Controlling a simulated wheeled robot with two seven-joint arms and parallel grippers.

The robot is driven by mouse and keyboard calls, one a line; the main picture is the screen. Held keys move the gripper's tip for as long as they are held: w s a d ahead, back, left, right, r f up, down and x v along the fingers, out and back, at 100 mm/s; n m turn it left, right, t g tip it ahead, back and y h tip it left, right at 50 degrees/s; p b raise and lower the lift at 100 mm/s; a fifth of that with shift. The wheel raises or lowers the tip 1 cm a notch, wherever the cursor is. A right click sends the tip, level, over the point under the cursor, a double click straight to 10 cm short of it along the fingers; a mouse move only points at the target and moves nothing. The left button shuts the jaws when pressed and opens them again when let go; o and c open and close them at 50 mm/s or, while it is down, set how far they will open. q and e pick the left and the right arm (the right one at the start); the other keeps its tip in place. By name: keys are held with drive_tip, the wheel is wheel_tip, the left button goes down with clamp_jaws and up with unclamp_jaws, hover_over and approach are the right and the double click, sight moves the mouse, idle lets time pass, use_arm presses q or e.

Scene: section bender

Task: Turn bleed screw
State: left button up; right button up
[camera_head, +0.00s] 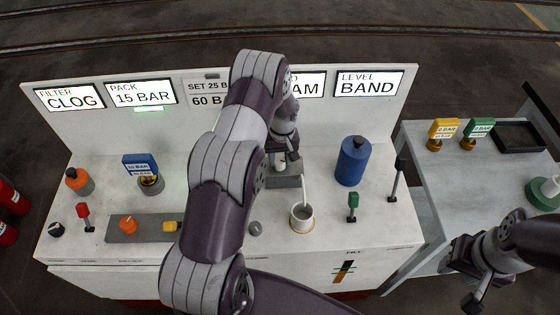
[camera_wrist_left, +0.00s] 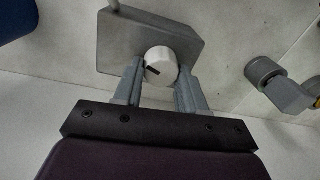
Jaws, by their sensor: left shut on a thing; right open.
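The bleed screw (camera_wrist_left: 158,62) is a round white knob with a dark slot mark, on a grey block (camera_wrist_left: 115,42) in the left wrist view. My left gripper (camera_wrist_left: 158,82) has its two fingers on either side of the knob and is shut on it. In the head view my left gripper (camera_head: 282,163) is at the grey block (camera_head: 288,181), behind my arm, and the knob is mostly hidden. A thin pale pipe rises between the block and a white cup (camera_head: 302,218). My right gripper (camera_head: 474,297) is open and empty at the lower right, away from the bench.
A grey side table (camera_head: 432,180) holds yellow and green tagged parts and a black tray (camera_head: 520,136). Lit panels line the bench's back.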

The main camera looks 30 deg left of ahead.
use_arm(q)
drive_tip(key=n+b, duration=0.2)
drive_tip(key=n, duration=0.3)
drive_tip(key=shift+a+n, duration=0.1)
drive_tip(key=shift+n, duration=0.2)
drive_tip(key=n+b, duration=0.1)
drive_tip(key=n, duration=0.2)
drive_tip(key=shift+r, duration=0.1)
drive_tip(key=shift+n+b, duration=0.35)
drive_tip(key=shift+n, duration=1.35)
drive_tip(key=shift+r, duration=0.1)
drive_tip(key=o, duration=1.1)
drive_tip(key=shift+c, duration=0.2)
drive_tip(key=shift+s, duration=0.1)
